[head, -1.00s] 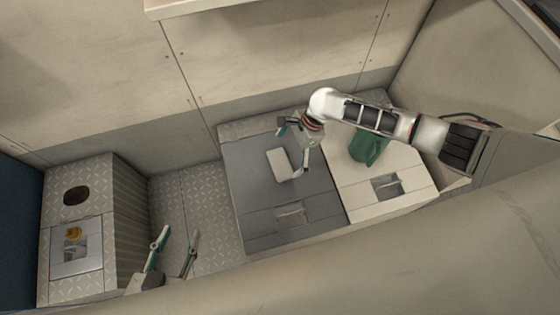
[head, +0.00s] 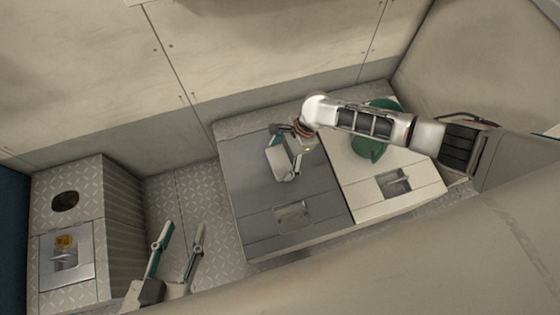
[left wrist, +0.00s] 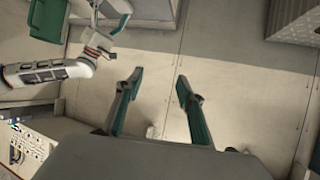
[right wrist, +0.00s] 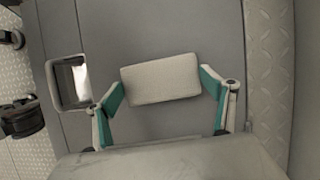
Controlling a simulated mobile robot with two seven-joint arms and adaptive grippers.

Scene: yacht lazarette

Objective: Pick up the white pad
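The white pad (head: 279,161) is a pale rounded block lying on the dark grey locker lid. In the right wrist view the pad (right wrist: 162,79) lies between the fingertips of my right gripper (right wrist: 162,80). The fingers stand open on either side of its short ends, close to them; I cannot tell if they touch. In the head view my right gripper (head: 287,143) is over the pad and partly covers it. My left gripper (head: 183,230) is open and empty, away at the lower left; its fingers (left wrist: 159,80) also show apart in the left wrist view.
The grey lid (head: 245,185) has a recessed latch (head: 292,216). A white lid (head: 412,170) adjoins it, with a green object (head: 370,147) partly behind my right arm. A metal-topped box (head: 95,205) stands at the left.

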